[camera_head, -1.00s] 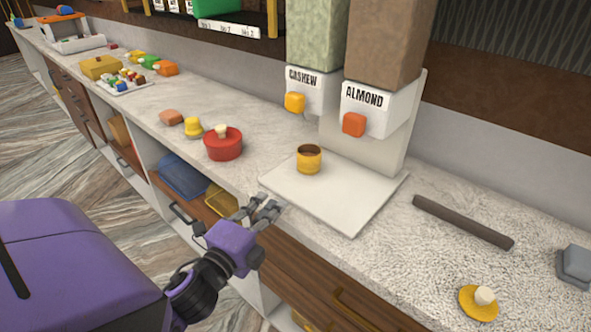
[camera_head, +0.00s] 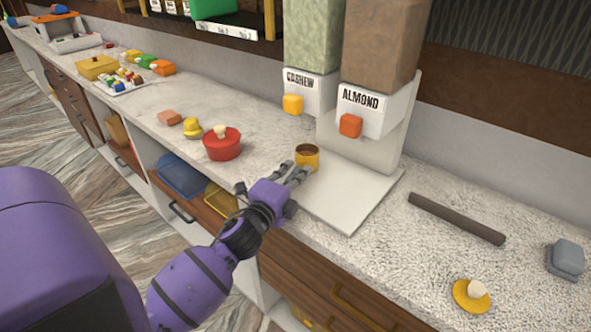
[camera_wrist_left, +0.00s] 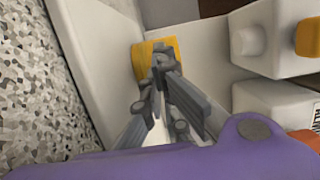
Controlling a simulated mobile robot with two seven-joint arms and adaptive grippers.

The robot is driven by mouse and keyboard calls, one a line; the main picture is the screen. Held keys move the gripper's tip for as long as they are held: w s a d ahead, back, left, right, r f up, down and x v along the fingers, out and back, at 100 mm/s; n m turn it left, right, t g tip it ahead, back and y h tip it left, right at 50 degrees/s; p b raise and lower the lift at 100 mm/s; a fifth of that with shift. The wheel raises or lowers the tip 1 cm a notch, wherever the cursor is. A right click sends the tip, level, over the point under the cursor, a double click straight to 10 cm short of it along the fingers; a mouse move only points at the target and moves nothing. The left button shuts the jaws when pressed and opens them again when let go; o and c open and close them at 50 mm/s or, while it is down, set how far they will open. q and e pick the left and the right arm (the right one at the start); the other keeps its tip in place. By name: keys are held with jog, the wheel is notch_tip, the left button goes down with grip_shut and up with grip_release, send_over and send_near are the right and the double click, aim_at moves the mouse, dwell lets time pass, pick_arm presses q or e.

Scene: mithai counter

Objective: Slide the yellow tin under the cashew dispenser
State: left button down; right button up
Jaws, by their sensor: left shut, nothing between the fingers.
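The yellow tin (camera_head: 307,158), open-topped with a dark inside, stands upright on the white base board below the dispensers. The cashew dispenser (camera_head: 308,88) has a yellow knob and green-speckled hopper; the tin is below and in front of it. My left gripper (camera_head: 299,173) is shut and empty, its fingertips close to the near side of the tin. In the left wrist view the fingers (camera_wrist_left: 160,68) overlap the yellow tin (camera_wrist_left: 141,62) and hide part of it; whether they touch cannot be told. My right gripper is not in view.
The almond dispenser (camera_head: 363,108) stands right of the cashew one. The base board (camera_head: 345,215) has free room at its front right. A red pot (camera_head: 222,146) sits left on the counter; a dark bar (camera_head: 456,218) and yellow lid (camera_head: 471,297) lie right.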

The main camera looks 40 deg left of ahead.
pick_arm(q)
jog(key=shift+w, duration=0.25)
jog(key=shift+w+a+r, duration=0.1)
jog(key=shift+w+a, duration=0.05)
jog(key=shift+w, duration=0.4)
jog(key=shift+w+a, duration=0.1)
jog(key=shift+w, duration=0.45)
jog(key=shift+s+f, duration=0.15)
jog(key=shift+f, duration=0.05)
